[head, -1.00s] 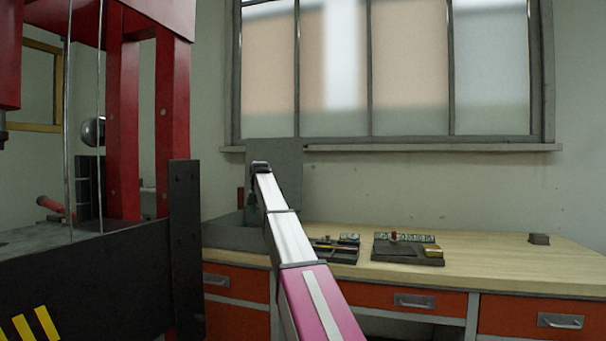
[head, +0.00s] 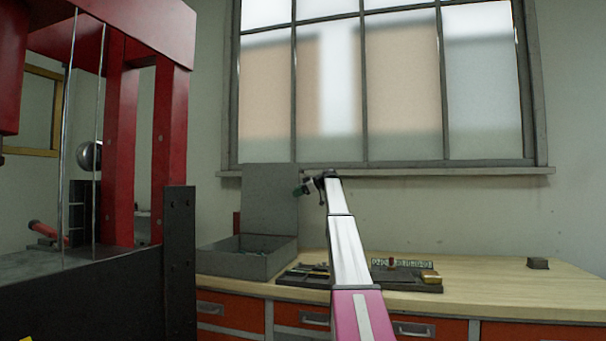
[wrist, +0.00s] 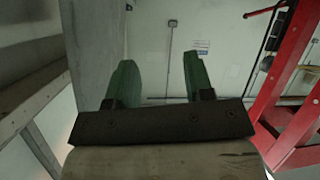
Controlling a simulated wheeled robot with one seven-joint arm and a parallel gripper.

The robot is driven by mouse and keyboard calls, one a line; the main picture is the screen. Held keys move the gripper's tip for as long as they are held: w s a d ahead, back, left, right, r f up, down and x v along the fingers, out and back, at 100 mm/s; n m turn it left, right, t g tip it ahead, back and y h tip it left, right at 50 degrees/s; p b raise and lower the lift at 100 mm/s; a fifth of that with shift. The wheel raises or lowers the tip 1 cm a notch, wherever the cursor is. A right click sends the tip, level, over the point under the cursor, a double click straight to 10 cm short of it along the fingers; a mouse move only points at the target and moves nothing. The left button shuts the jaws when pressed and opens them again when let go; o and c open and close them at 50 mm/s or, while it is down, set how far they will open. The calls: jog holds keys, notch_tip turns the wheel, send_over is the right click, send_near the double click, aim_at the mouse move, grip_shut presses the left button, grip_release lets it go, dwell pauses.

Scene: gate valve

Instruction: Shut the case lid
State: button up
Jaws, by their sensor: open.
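The grey case (head: 248,260) stands on the workbench at its left end, next to the red press. Its lid (head: 270,198) stands upright at the back, open. A grey panel (wrist: 30,45) at the left of that view may be the lid.
A red press (head: 115,120) with a dark table fills the left. Dark trays with small parts (head: 410,277) lie on the workbench (head: 500,275) right of the case. A small dark block (head: 538,263) sits farther right. A window is behind.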

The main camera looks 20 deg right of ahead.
aim_at(303, 171)
jog(key=w+d+r+m+t+y, duration=0.25)
jog(key=d+r+m+t, duration=0.2)
jog(key=d+r, duration=0.75)
jog(key=shift+g+y, duration=0.45)
jog(key=x, duration=0.3)
jog(key=f+x, duration=0.1)
jog(key=x, duration=0.1)
jog(key=f+x, duration=0.1)
jog(key=x, duration=0.2)
jog(key=shift+w+a, duration=0.1)
jog(key=shift+w, duration=0.3)
jog(key=shift+s, duration=0.1)
grip_shut()
